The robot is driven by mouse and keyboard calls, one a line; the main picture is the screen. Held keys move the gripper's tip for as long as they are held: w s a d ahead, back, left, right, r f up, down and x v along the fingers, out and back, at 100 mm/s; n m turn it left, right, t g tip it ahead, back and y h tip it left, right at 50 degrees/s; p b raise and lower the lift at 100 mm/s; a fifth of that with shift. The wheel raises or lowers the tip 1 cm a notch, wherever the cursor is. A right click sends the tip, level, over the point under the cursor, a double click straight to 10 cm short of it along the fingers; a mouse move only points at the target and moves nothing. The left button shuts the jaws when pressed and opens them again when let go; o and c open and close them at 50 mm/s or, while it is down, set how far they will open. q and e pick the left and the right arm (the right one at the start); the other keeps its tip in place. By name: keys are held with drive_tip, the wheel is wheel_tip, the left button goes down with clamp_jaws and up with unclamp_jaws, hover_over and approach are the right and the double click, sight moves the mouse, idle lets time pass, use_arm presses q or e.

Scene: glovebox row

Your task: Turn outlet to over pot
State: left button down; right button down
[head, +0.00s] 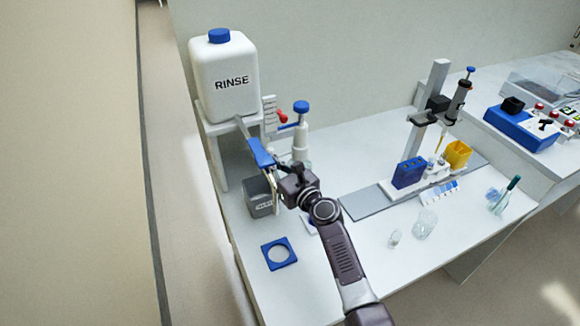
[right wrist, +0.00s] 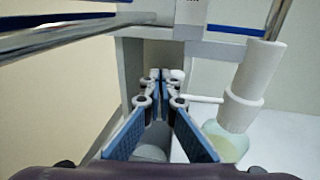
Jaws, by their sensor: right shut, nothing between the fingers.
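The white RINSE tank (head: 224,80) stands on a white stand. A metal outlet tube (head: 243,128) runs out below it towards a blue bar (head: 260,153); metal tube also crosses the top of the right wrist view (right wrist: 75,38). My right gripper (head: 276,178) is beside the blue bar, above a grey bin (head: 259,205). In the right wrist view its fingers (right wrist: 160,76) are together at the tips, with nothing between them. I cannot tell whether they touch the outlet. A pale green pot (right wrist: 232,143) sits under a white nozzle (right wrist: 245,88). My left gripper is not in view.
A blue-capped pump (head: 300,130) stands behind my gripper.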

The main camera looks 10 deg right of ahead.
drive_tip(key=shift+w+a, duration=0.25)
drive_tip(key=shift+w, duration=0.15)
idle(0.3)
drive_tip(key=shift+s, duration=0.1)
drive_tip(key=f+v, duration=0.1)
drive_tip(key=v, duration=1.1)
drive_tip(key=shift+r, duration=0.5)
drive_tip(key=shift+d, duration=0.1)
